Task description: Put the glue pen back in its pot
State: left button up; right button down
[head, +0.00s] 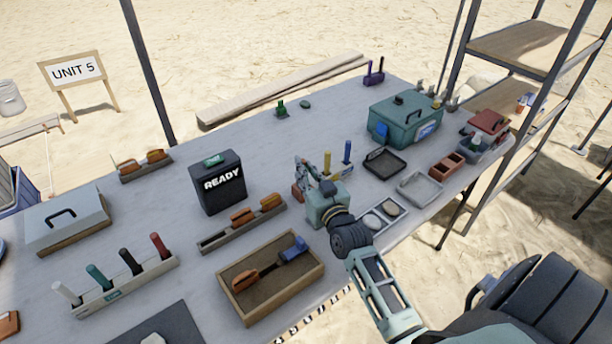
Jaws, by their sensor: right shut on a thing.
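My left gripper is out of view.
A black READY box (217,184) stands left of the gripper. A green case (405,126) and black tray (384,161) are to the right.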

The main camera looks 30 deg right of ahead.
jog(key=shift+f, duration=0.75)
jog(key=c, duration=1.7)
grip_release()
jog(key=shift+f, duration=0.1)
jog(key=shift+s, duration=0.1)
jog(key=s, duration=0.4)
jog(key=s+a, duration=0.1)
jog(key=s, duration=0.3)
jog(key=s+a, duration=0.1)
jog(key=s, duration=0.2)
jog(key=shift+s, duration=0.4)
